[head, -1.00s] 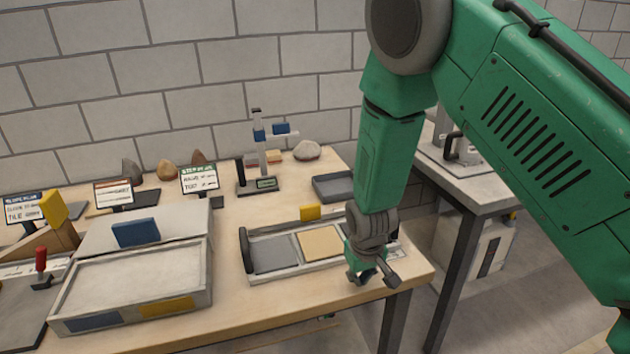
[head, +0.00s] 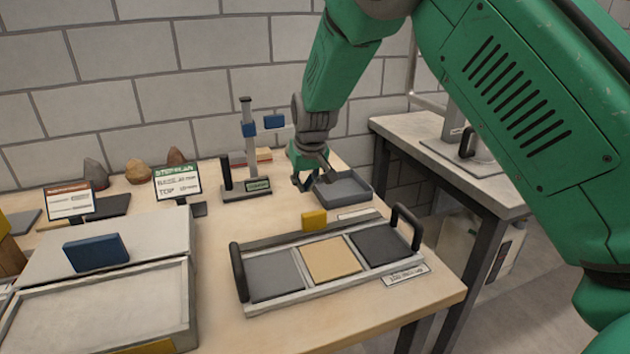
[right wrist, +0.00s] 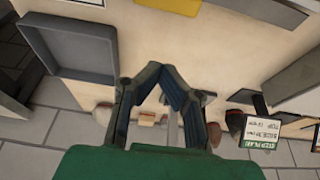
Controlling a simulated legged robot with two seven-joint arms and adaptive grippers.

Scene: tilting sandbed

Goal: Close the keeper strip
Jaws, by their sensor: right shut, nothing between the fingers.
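A long tray (head: 233,272) with a black handle at each end holds three tiles: grey, tan and dark. A grey strip (head: 272,241) with a yellow tab (head: 314,220) runs along its back edge; it looks like the keeper strip, tilted up behind the tiles rather than over them. My right gripper (head: 313,184) is shut and empty, above the table behind the strip and apart from it. In the right wrist view its fingers (right wrist: 160,74) meet at the tips with nothing between them. My left gripper is not in view.
A shallow empty grey tray (head: 345,190) lies right beside my right gripper. A gauge stand (head: 247,150) stands to its left. A sandbox (head: 100,300) with a blue tab is at the left. A label card (head: 405,275) lies in front of the long tray. Several stones and signs stand behind.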

